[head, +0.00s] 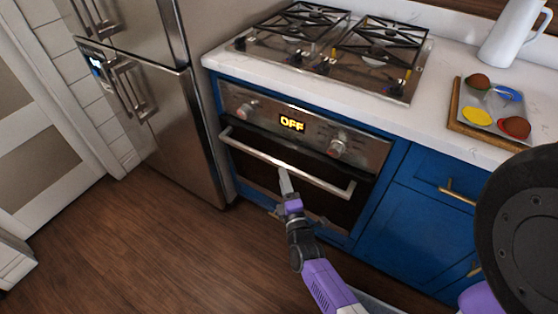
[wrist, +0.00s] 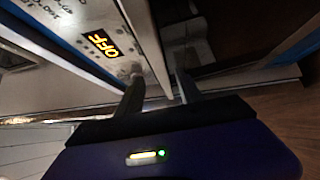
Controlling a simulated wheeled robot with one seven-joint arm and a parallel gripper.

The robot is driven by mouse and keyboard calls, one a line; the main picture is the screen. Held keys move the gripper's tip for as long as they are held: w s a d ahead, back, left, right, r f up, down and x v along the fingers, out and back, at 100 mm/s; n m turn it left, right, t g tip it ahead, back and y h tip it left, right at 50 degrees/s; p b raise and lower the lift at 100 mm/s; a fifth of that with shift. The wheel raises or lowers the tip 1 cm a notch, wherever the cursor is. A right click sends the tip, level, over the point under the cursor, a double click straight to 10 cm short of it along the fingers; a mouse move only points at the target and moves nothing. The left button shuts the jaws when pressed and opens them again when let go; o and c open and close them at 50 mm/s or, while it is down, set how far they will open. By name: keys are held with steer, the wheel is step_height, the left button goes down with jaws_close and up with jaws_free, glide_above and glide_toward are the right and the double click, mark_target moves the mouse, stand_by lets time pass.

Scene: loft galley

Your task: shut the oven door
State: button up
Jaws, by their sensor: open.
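The oven (head: 300,135) is set in the blue cabinets under the cooktop, with a steel control panel reading OFF. Its door has a dark window and a long steel handle (head: 320,182). A dark band shows between panel and handle; I cannot tell from this whether the door stands slightly ajar. My gripper (head: 284,176) is at the middle of the handle, in front of the door. In the wrist view my gripper (wrist: 160,88) is open, its two fingers apart with a steel strip running towards the gap between them. Contact with the handle is unclear.
A steel fridge (head: 160,90) stands left of the oven. Blue drawers (head: 425,200) with brass pulls are on the right. A board (head: 460,125) with food items and a white jug (head: 512,35) sit on the counter. The wooden floor (head: 150,245) at front left is clear.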

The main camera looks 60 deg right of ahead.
mark_target(278, 166)
steer(key=x, duration=0.7)
jaws_close()
stand_by(1.4)
